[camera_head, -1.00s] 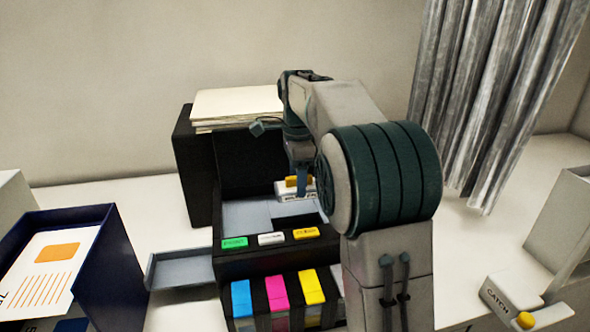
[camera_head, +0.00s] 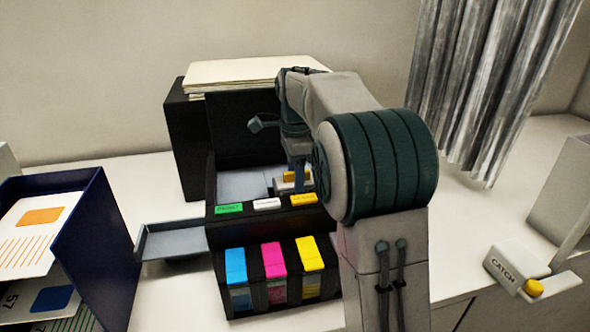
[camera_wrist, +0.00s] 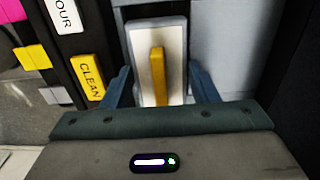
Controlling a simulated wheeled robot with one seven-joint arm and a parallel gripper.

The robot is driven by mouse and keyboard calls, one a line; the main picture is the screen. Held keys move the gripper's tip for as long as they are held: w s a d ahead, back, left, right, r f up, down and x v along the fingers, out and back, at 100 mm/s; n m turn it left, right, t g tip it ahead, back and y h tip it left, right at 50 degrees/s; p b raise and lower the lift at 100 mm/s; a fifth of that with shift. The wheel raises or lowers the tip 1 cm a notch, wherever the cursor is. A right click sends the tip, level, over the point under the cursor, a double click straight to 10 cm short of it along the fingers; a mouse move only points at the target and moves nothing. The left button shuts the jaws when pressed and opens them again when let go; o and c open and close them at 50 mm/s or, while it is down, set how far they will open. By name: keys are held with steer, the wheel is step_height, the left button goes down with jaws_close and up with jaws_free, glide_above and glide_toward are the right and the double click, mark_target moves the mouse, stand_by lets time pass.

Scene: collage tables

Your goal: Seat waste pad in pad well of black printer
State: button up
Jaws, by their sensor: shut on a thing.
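The black printer (camera_head: 222,222) stands open on the table, with a pale grey interior. The waste pad (camera_head: 280,187) is a pale block with a yellow grip strip, low inside the printer's right part, partly behind the front button panel. It also shows in the camera_wrist view (camera_wrist: 140,60), between my blue fingers. My gripper (camera_head: 299,176) reaches down into the printer and is shut on the waste pad; in the camera_wrist view, the gripper (camera_wrist: 158,88) holds it by its sides. A dark recess edge shows beside the pad; I cannot tell whether the pad is fully seated in the well.
Green, white and yellow buttons (camera_head: 229,209) line the printer's front, above coloured cartridges (camera_head: 273,260). A grey tray (camera_head: 172,242) sticks out left. A blue card holder (camera_head: 110,235) stands further left. A "CATCH" block (camera_head: 512,263) lies at right. Paper (camera_head: 245,72) lies behind.

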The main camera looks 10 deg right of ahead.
steer(key=shift+f, duration=0.4)
steer(key=o, duration=1.1)
steer(key=shift+w, duration=0.1)
steer(key=shift+f, duration=0.1)
steer(key=shift+w+r, duration=0.1)
steer(key=shift+r, duration=0.45)
step_height(320, 180, up, 13)
steer(key=shift+p, duration=0.4)
